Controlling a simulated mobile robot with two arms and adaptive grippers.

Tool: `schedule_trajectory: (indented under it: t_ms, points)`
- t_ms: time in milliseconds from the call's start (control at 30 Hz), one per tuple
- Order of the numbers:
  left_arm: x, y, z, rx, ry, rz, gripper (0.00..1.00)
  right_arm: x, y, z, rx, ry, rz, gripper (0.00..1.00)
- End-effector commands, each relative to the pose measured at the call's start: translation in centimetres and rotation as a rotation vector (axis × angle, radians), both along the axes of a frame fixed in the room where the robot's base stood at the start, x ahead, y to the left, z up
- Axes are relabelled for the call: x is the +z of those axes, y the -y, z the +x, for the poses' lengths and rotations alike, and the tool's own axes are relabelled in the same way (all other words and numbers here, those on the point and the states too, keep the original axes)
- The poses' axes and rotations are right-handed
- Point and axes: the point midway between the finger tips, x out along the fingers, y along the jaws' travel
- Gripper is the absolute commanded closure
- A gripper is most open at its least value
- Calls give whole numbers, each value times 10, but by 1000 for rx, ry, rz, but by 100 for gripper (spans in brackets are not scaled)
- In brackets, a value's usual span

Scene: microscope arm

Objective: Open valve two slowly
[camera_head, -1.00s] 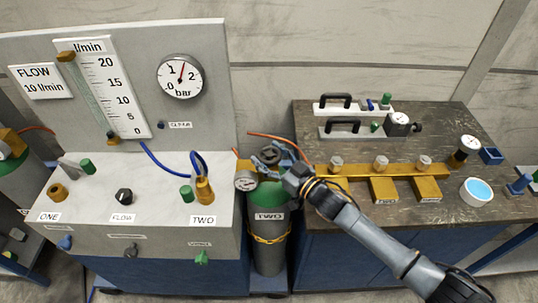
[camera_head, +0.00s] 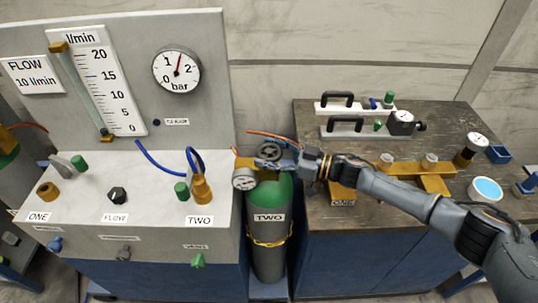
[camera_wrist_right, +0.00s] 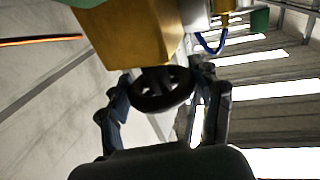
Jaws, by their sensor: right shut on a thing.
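The cylinder labelled TWO (camera_head: 268,225) stands upright between the panel bench and the dark workbench, green at its shoulder and grey below. Its black handwheel valve (camera_head: 269,152) sits on a brass body (camera_head: 243,163) at the top, with a round gauge (camera_head: 244,180) on the left. My right gripper (camera_head: 276,163) reaches in from the right at the handwheel. In the right wrist view, the handwheel (camera_wrist_right: 161,90) lies between the two fingers of my right gripper (camera_wrist_right: 165,95), which are shut on it. My left gripper is not in view.
The panel bench (camera_head: 130,190) with flow tube, bar gauge (camera_head: 177,70) and knobs stands left. The dark workbench (camera_head: 450,130) on the right carries brass blocks, gauges and a blue-filled bowl (camera_head: 486,190). A yellow chain (camera_head: 268,241) circles the cylinder.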

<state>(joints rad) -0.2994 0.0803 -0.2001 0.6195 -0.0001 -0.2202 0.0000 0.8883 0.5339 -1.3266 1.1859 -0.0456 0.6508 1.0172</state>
Motion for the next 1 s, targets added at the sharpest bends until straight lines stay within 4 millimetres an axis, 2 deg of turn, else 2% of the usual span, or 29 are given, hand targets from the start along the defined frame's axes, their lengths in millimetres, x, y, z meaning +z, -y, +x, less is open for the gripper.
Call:
schedule_trajectory:
  t_ms: [133, 167, 267, 667, 767, 1000]
  points:
    - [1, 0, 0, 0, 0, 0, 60, 1, 0, 1, -2, -1, 1, 66]
    - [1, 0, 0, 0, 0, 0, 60, 1, 0, 0, -2, 0, 1, 31]
    - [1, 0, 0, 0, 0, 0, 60, 1, 0, 0, -3, 0, 1, 11]
    - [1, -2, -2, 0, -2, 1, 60, 4, 0, 0, -3, 2, 0, 11]
    - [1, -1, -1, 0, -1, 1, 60, 16, 0, 1, -2, 3, 1, 11]
    - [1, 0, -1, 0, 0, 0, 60, 64, 0, 0, -1, 6, -1, 11]
